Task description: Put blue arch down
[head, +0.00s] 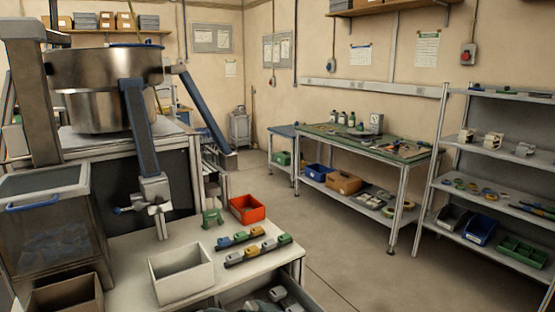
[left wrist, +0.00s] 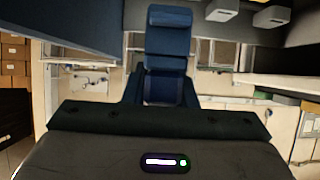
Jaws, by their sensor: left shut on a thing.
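My left gripper (head: 152,209) hangs over the back left of the near white table (head: 135,248), below a blue arm link. It is shut. A small blue piece (head: 119,211) shows at its left side; I take it for the blue arch, but its shape is too small to make out. I cannot tell how far above the table it is. A green arch (head: 212,218) stands upright on the table to the right of the gripper. The left wrist view shows mainly blue and dark parts of my own arm, with no fingertips and no arch. My right gripper is not in view.
A red bin (head: 247,209) stands behind two rows of coloured blocks (head: 257,250). An open white box (head: 181,276) stands at the table's front, with a brown box (head: 66,297) at its left. A clear-sided cabinet (head: 45,238) and a large metal bowl (head: 95,75) stand left and behind.

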